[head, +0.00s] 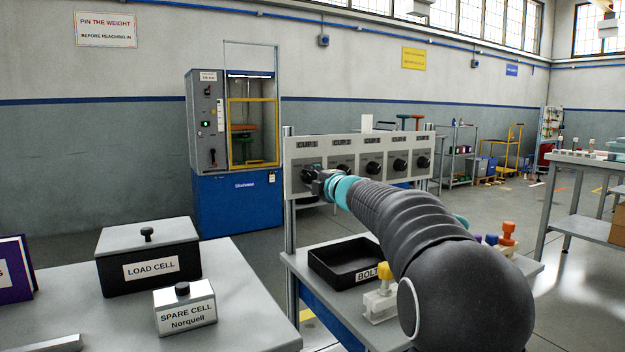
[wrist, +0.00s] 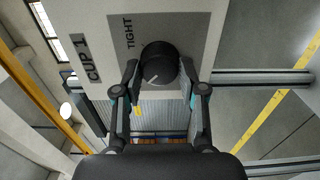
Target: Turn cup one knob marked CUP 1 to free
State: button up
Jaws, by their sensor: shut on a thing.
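The CUP 1 knob (wrist: 160,62) is round and black with a white pointer line, on a grey plate (wrist: 150,22). The word TIGHT is beside it, turned sideways; no FREE mark is readable. The white line points to the lower left of the wrist picture, not straight at TIGHT. My gripper (wrist: 159,72) has one finger on each side of the knob and is shut on it. In the head view my gripper (head: 318,183) is at the leftmost knob of the panel (head: 354,147), under the CUP 1 label, and largely hides that knob.
Several similar knobs run to the right, including the CUP 2 knob (head: 344,169) close beside my gripper. Below are a black bolt tray (head: 345,265) and small coloured pieces. A LOAD CELL box (head: 150,268) and SPARE CELL box (head: 184,306) stand on the left table.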

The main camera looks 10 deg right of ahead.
jog(key=o, duration=1.1)
jog(key=v, duration=1.2)
